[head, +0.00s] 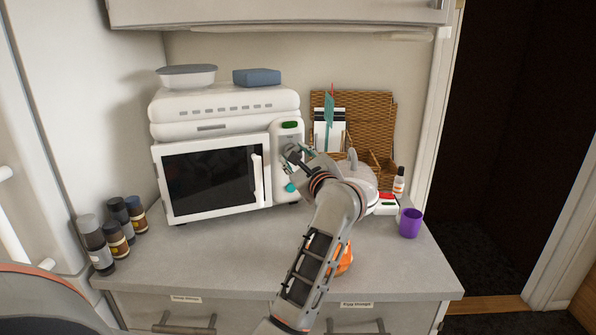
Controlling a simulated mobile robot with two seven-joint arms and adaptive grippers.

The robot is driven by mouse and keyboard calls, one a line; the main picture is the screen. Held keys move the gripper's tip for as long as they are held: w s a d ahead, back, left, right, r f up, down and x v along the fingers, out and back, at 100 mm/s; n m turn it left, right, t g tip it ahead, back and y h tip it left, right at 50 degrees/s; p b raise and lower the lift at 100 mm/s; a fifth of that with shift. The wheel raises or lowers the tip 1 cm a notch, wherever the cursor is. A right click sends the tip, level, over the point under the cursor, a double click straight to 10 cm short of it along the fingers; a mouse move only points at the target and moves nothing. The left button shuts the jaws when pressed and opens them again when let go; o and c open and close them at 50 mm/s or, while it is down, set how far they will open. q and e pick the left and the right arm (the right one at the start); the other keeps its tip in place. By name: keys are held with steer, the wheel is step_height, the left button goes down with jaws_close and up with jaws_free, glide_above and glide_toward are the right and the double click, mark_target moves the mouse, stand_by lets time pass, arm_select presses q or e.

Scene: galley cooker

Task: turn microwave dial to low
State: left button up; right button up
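The white microwave (228,128) stands on the counter with its dark-windowed door shut. Its control panel (290,138) is on the right, with a green display at the top and a teal button (290,188) low down.
A kettle (361,176) stands behind my wrist, near a small bottle (399,183) and a purple cup (410,223). An orange thing (345,259) is partly behind my forearm. Several jars (118,230) stand left. The counter (215,255) before the microwave is clear.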

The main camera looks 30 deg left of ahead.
arm_select(q)
steer(key=shift+f+n+b, duration=0.15)
steer(key=shift+n+b, duration=2.75)
steer(key=shift+n, duration=0.15)
steer(key=shift+f+n+b, duration=0.1)
steer(key=shift+n+b, duration=2.75)
steer(key=shift+n, duration=0.2)
arm_select(e)
steer(key=shift+n, duration=0.3)
steer(key=shift+w+a+f, duration=0.1)
steer(key=shift+w+f, duration=0.2)
steer(key=shift+f, duration=0.3)
steer(key=shift+w+a+f, duration=0.1)
steer(key=shift+w+f, duration=0.25)
steer(key=shift+f, duration=0.3)
steer(key=shift+w+a+f, duration=0.1)
steer(key=shift+w+f, duration=0.2)
steer(key=shift+f, duration=0.3)
arm_select(q)
steer(key=shift+r, duration=0.15)
arm_select(e)
steer(key=shift+w+r+t, duration=0.25)
steer(key=shift+r+t, duration=0.05)
steer(key=shift+r, duration=0.05)
arm_select(q)
steer(key=o, duration=1.1)
arm_select(e)
steer(key=shift+f, duration=0.1)
